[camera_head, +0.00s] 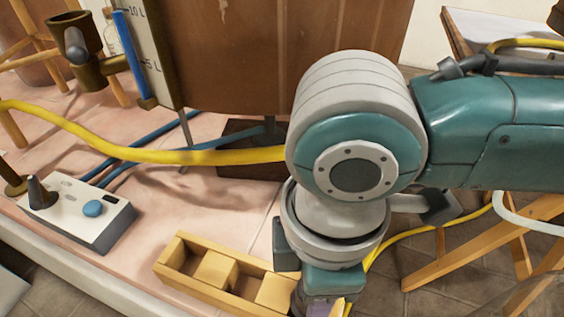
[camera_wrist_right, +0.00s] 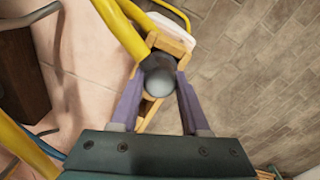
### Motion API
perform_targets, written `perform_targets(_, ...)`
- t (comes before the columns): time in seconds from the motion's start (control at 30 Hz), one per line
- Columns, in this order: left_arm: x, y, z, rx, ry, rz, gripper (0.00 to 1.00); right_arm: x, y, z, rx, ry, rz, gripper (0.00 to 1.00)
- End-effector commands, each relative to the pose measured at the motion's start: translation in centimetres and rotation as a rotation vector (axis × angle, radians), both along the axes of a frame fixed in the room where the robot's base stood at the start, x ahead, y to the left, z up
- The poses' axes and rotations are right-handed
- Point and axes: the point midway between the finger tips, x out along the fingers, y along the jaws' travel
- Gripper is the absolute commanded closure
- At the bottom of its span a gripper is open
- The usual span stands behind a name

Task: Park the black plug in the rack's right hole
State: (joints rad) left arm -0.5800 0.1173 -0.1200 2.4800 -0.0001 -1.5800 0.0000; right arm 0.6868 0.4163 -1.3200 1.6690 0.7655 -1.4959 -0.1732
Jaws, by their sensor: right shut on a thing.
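My right gripper (camera_head: 325,305) reaches down at that end. In the right wrist view its two purple fingers (camera_wrist_right: 158,92) are shut on a rounded dark-grey plug (camera_wrist_right: 158,82) with a bluish-grey end. Part of the rack (camera_wrist_right: 168,43) shows behind and around the plug. I cannot tell whether the plug is in a hole or above it. My left gripper is not in view.
A control box (camera_head: 85,213) with a blue button and a black stick stands at left. A yellow hose (camera_head: 150,154) crosses behind my arm. Wooden trestle legs (camera_head: 480,240) stand at right.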

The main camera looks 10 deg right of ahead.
Motion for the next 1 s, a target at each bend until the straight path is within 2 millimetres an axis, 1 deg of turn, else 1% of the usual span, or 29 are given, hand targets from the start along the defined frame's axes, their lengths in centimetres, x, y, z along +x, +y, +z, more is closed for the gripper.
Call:
perform_targets(0.67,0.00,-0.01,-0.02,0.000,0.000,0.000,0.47,0.01,0.02,-0.38,0.000,0.000,0.000,1.00)
perform_targets(0.7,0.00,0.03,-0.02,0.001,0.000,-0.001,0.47,0.01,0.01,-0.38,0.000,0.000,0.000,0.50)
perform_targets(0.9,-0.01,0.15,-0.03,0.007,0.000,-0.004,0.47,0.01,0.01,-0.37,0.000,0.000,0.000,0.28)
perform_targets(0.97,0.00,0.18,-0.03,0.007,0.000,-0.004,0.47,0.01,0.01,-0.37,0.000,0.000,0.000,0.21)
perform_targets(1.0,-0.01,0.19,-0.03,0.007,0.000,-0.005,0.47,0.01,0.01,-0.37,0.000,0.000,0.000,0.19)
